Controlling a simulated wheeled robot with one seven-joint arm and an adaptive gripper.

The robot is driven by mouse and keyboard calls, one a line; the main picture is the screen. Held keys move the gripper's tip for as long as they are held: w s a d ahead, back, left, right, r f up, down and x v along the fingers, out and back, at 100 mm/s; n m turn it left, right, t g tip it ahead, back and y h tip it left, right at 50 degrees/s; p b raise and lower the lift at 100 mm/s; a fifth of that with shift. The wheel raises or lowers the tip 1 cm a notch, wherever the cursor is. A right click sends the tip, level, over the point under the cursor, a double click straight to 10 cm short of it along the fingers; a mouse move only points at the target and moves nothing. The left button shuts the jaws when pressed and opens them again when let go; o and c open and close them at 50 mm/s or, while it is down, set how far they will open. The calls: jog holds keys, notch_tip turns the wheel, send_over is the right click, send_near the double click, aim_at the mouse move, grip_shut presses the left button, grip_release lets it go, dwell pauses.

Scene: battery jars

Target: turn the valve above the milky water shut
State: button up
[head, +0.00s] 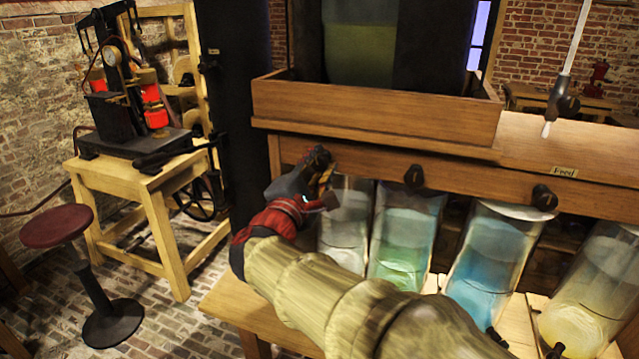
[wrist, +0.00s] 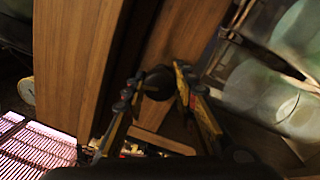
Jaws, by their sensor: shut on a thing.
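The milky water is in the leftmost glass jar (head: 345,228), which looks cloudy white. Its valve, a dark round knob (head: 318,154), sits on the front of the wooden beam (head: 440,175) above that jar. My gripper (head: 325,180) is at this knob, and my arm hides the lower part of the jar. In the wrist view the dark knob (wrist: 157,82) lies between the two fingers of my gripper (wrist: 155,92), which is shut on it. The fingers and wrist partly cover the knob, and I cannot tell how far it is turned.
Jars of green (head: 403,235), blue (head: 490,265) and yellow water (head: 590,290) stand to the right, with similar knobs (head: 413,176) above. A wooden trough (head: 380,113) overhangs the beam. A dark post (head: 235,120) stands close left. A red stool (head: 57,227) is farther left.

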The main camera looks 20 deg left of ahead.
jog(key=shift+m+b, duration=0.6)
jog(key=shift+m, duration=1.1)
jog(key=shift+m+h, duration=0.3)
jog(key=o, duration=1.1)
